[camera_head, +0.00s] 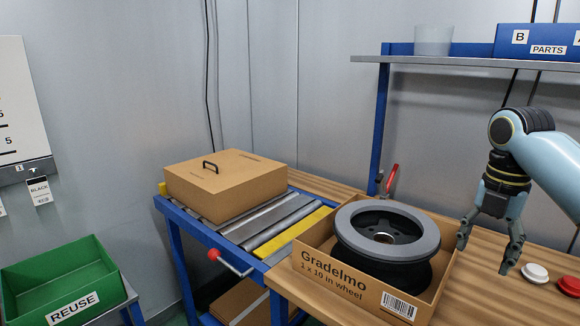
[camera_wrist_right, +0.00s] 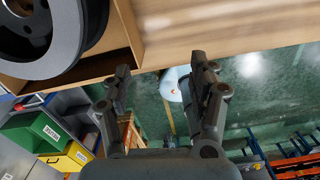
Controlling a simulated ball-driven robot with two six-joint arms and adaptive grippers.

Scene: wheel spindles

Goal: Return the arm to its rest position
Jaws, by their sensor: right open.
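My right gripper (camera_head: 483,250) hangs over the wooden bench just right of the open cardboard box, fingers spread and pointing down, with nothing between them. In the right wrist view the two fingers of my right gripper (camera_wrist_right: 160,85) are apart and empty. A grey-rimmed black wheel (camera_head: 387,232) sits inside the open box marked Gradelmo (camera_head: 335,279). Part of the wheel (camera_wrist_right: 68,60) and the box wall (camera_wrist_right: 124,25) also show in the right wrist view. My left gripper is not in view.
A closed cardboard box (camera_head: 228,184) with a handle sits on the roller conveyor (camera_head: 268,217) to the left. A green REUSE bin (camera_head: 62,280) stands at lower left. White and red round pieces, the white one (camera_head: 535,272), lie right of my gripper. A shelf (camera_head: 470,63) hangs above.

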